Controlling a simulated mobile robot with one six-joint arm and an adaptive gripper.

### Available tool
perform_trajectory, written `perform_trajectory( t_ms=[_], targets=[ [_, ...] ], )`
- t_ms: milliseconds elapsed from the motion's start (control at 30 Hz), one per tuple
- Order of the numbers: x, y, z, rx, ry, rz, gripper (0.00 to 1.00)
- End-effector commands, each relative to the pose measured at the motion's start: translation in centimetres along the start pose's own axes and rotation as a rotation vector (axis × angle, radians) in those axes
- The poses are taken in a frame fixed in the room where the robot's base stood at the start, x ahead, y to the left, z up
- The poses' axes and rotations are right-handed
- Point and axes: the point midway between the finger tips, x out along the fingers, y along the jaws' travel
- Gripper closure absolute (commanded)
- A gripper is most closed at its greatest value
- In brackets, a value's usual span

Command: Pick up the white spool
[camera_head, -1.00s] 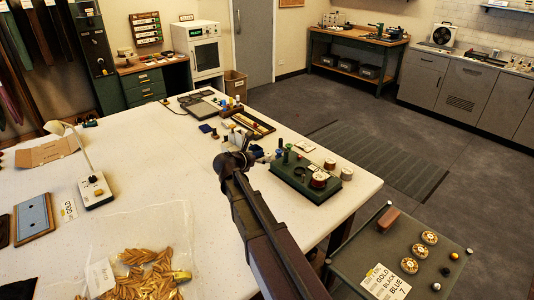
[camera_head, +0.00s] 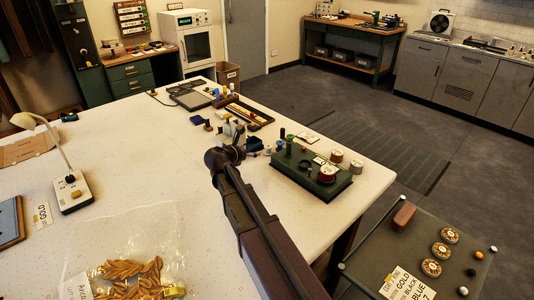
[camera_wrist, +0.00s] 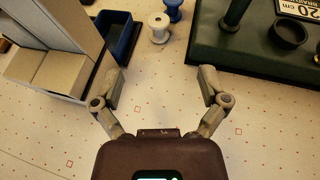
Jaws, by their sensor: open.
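The white spool (camera_wrist: 159,28) stands upright on the pale table in the wrist view, near the top middle. A blue spool (camera_wrist: 173,10) stands just behind it to the right. My gripper (camera_wrist: 160,74) is open and empty. Its two fingers are spread wide, and the white spool lies beyond the fingertips, roughly in line with the gap between them. Nothing touches the spool. In the head view my arm reaches over the table and hides my fingers; I cannot single out the white spool there.
A dark green base (camera_head: 324,181) with posts and reels stands right of the spool. A dark blue tray (camera_wrist: 118,38) and a grey box with cardboard-coloured blocks (camera_wrist: 48,75) are to the left. Table between my fingers is clear.

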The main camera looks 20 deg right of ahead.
Motion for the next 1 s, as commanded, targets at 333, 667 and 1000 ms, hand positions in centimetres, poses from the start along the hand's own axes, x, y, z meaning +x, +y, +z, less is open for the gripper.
perform_trajectory(
  t_ms=[333,667,1000],
  targets=[
    [0.6,-0.1,-1.1,0.001,0.0,-0.001,0.06],
    [0.9,-0.1,-1.1,0.001,0.0,-0.002,0.06],
    [4.9,0.0,-1.3,0.002,0.0,-0.004,0.06]
  ],
)
